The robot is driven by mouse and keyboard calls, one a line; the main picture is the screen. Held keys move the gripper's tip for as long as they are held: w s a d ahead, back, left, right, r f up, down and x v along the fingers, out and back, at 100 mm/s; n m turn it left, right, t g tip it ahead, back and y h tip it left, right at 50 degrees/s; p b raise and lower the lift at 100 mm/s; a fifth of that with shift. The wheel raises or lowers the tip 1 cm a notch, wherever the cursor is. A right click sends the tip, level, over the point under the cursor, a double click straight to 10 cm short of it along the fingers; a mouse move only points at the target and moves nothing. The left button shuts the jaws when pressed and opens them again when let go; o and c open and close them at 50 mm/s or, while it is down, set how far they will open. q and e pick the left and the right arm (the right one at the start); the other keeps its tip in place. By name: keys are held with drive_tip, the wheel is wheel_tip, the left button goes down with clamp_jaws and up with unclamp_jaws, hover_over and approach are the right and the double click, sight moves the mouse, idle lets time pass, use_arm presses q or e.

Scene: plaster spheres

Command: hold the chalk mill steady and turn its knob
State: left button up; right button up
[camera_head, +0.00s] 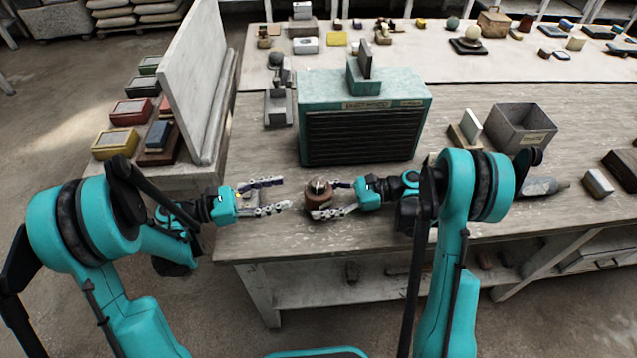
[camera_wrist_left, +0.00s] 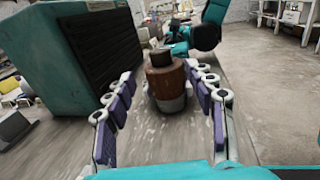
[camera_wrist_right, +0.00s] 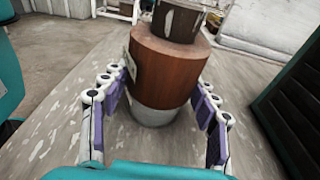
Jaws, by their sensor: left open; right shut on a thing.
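The chalk mill (camera_head: 319,197) is a small brown wooden cylinder with a pale base and a dark top. It stands upright near the bench's front edge. In the right wrist view the mill (camera_wrist_right: 168,68) sits between the fingers, with its knob (camera_wrist_right: 178,20) at the top edge of the picture. My right gripper (camera_head: 326,199) is shut on the mill's body from the right. My left gripper (camera_head: 285,193) is open and empty, just left of the mill. In the left wrist view the mill (camera_wrist_left: 167,84) stands ahead between the spread fingers, clear of them.
A large teal cabinet (camera_head: 360,135) with a dark slatted front stands close behind the mill. A grey open box (camera_head: 520,130) is at the right. A pale upright board (camera_head: 192,80) stands at the left. The bench's front edge lies just in front of the mill.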

sight(311, 186)
use_arm(q)
drive_tip(key=d, duration=0.3)
drive_tip(key=w+d, duration=0.1)
drive_tip(key=d, duration=0.3)
drive_tip(key=w+d, duration=0.1)
drive_tip(key=d, duration=0.3)
drive_tip(key=shift+a, duration=0.1)
drive_tip(key=c, duration=1.2)
